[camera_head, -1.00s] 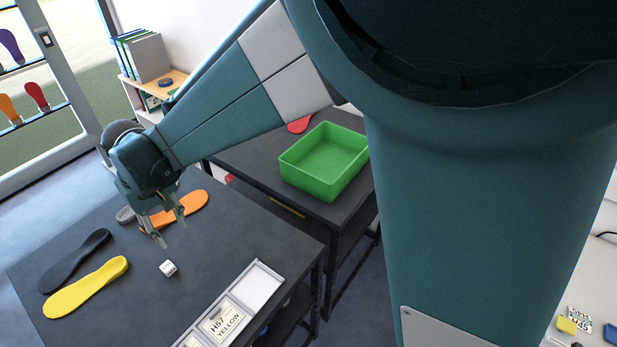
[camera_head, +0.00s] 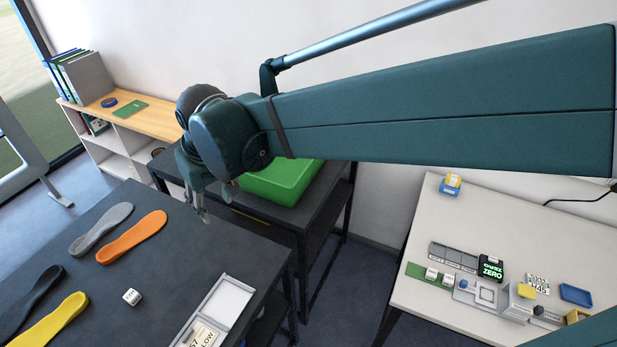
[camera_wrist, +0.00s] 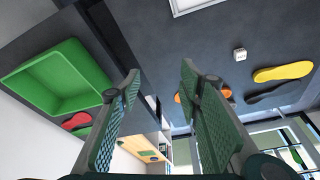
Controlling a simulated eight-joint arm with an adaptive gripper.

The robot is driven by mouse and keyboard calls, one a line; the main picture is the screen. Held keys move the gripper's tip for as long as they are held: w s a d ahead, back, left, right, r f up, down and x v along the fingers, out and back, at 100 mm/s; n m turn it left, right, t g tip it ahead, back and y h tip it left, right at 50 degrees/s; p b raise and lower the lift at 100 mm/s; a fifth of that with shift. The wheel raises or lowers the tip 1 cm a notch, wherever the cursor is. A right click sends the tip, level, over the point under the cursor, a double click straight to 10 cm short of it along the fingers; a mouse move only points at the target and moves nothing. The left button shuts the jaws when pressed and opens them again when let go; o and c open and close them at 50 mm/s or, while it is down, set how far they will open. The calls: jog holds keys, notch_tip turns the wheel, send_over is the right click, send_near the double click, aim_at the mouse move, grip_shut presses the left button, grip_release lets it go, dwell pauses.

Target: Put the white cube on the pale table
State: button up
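The white cube (camera_head: 131,297) lies on the dark table (camera_head: 170,270), right of the yellow insole. It also shows in the wrist view (camera_wrist: 240,54), well away from my fingers. My gripper (camera_head: 203,214) hangs above the dark table's far right part, apart from the cube. In the wrist view my gripper (camera_wrist: 160,75) has its two fingers wide apart with nothing between them. The pale table (camera_head: 420,225) stands at the right. Two small white cubes (camera_head: 439,277) sit there on a green strip.
Grey, orange (camera_head: 132,237), black and yellow (camera_head: 55,322) insoles lie on the dark table, with a white tray (camera_head: 228,300) at its right edge. A green bin (camera_head: 285,182) stands on another dark table. The pale table's left front is clear; its middle holds small items.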

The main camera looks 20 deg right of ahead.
jog(key=s+d+m+t, duration=0.1)
jog(key=s+d, duration=0.3)
jog(key=d, duration=0.4)
jog(key=s+d+m+t+h, duration=0.1)
jog(key=s+d, duration=0.3)
jog(key=d, duration=0.4)
jog(key=s+d+m+t, duration=0.2)
jog(key=s+d, duration=0.3)
jog(key=d, duration=0.4)
jog(key=shift+r+m, duration=0.4)
jog(key=shift+r, duration=0.05)
jog(key=shift+o, duration=0.5)
jog(key=shift+w, duration=0.1)
